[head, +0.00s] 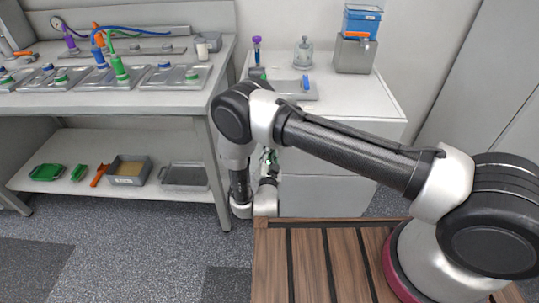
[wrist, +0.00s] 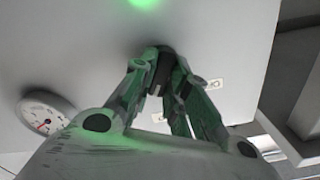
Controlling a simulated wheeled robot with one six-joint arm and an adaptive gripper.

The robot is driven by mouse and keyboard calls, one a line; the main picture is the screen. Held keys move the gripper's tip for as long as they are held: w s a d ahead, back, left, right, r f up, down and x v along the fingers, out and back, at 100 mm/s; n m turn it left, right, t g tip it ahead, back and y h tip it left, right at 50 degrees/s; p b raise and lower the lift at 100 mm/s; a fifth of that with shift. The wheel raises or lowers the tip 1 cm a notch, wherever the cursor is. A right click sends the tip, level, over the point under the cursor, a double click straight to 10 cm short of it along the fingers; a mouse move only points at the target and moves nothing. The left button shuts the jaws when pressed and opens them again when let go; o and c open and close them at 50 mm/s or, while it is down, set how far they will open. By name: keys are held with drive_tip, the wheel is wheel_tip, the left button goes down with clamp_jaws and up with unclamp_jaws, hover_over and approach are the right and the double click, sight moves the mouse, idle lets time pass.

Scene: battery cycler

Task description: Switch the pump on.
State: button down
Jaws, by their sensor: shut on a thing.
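My gripper (wrist: 162,75) is shut on a black knob (wrist: 161,60) that stands out from a pale panel (wrist: 225,45); I take this knob for the pump's switch. The fingertips hide part of the knob, and its exact angle cannot be told. Small white labels (wrist: 214,84) sit on the panel beside it. In the head view my gripper (head: 268,162) is low in front of the white cabinet (head: 330,180), partly hidden by my arm, and the knob does not show there.
A green light (wrist: 145,3) glows on the panel. A round gauge (wrist: 46,117) is at the left of the wrist view. A bench (head: 110,98) with trays and coloured fittings stands left of the cabinet. Its lower shelf (head: 105,185) holds trays and tools.

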idle(0.4)
drive_tip(key=c, duration=1.4)
unclamp_jaws()
drive_tip(key=s, duration=0.7)
drive_tip(key=shift+s+a, duration=0.1)
drive_tip(key=shift+s, duration=0.15)
